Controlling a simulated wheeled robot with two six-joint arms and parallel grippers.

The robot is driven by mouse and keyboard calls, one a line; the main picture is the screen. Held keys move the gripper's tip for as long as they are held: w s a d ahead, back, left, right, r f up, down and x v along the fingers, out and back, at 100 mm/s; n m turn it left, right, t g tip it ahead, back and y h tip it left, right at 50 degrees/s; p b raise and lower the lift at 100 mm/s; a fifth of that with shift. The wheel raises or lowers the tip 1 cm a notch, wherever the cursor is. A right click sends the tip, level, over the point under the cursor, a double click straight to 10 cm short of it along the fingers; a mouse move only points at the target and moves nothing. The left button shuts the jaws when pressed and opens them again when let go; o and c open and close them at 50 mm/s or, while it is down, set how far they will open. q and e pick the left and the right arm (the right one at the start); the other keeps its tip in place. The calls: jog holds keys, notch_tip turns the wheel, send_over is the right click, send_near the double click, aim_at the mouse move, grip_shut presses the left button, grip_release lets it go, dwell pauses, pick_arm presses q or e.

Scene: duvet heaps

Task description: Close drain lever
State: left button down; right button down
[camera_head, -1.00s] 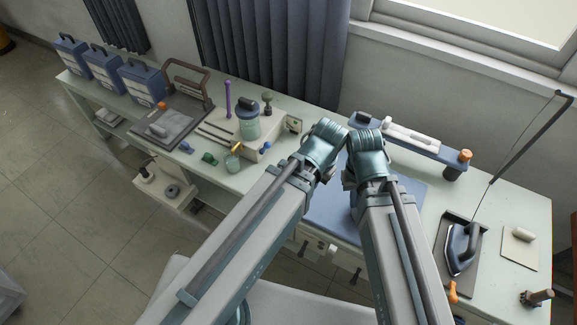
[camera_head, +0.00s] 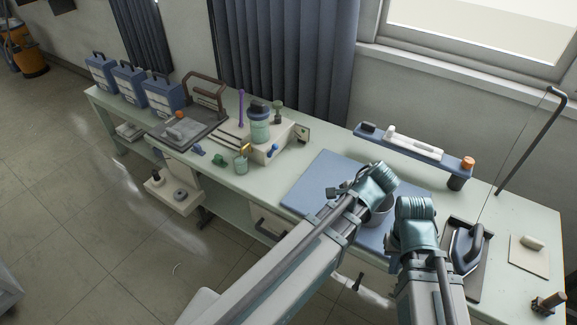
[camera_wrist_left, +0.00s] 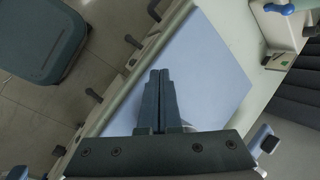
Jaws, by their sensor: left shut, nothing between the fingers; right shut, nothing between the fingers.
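A pale box (camera_head: 262,140) stands on the bench left of the blue mat, with a lidded jar (camera_head: 259,122) on top. A small blue lever (camera_head: 272,151) shows on its front, and a brass tap (camera_head: 246,149) is beside it above a clear cup (camera_head: 241,165). I take the blue lever as the drain lever, but its position is too small to tell. A blue handle also shows at the top of the left wrist view (camera_wrist_left: 279,8). My left gripper (camera_wrist_left: 160,73) is shut and empty above the mat, apart from the lever. My right gripper (camera_head: 389,238) is shut, mostly hidden by its arm.
The blue mat (camera_head: 312,180) lies flat mid-bench. A grey round container (camera_head: 381,210) is partly hidden behind my left arm. Small green (camera_head: 218,160) and blue pieces lie left of the cup.

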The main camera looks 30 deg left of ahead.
aim_at(273, 150)
pick_arm(q)
jog(key=w+a+f+m+y+b, duration=0.1)
jog(key=w+a+m+b, duration=0.1)
jog(key=b, duration=0.1)
jog(key=w+a+f+m+t+y+b, duration=0.1)
jog(key=w+a+f+m+y+b, duration=0.1)
jog(key=w+a+b, duration=0.1)
jog(key=w+a+f+m+y+b, duration=0.1)
jog(key=w+a+f+m+b, duration=0.1)
jog(key=w+b, duration=0.1)
jog(key=shift+a+f+b, duration=0.2)
jog(key=shift+f+b, duration=0.05)
jog(key=shift+b, duration=0.05)
jog(key=w+a+m+y+b, duration=0.2)
jog(key=a+m+b, duration=0.1)
jog(key=w+a+m+t+y+b, duration=0.1)
jog(key=w+a+m+y+b, duration=0.1)
jog(key=w+a+m+b, duration=0.1)
jog(key=shift+w+a+f+b, duration=0.1)
jog(key=shift+w+f+b, duration=0.05)
jog(key=shift+w+b, duration=0.25)
jog(key=shift+w+a+r+m+t+y+b, duration=0.3)
jog(key=shift+a+m+y+b, duration=0.1)
jog(key=shift+m, duration=0.2)
jog(key=shift+r, duration=0.1)
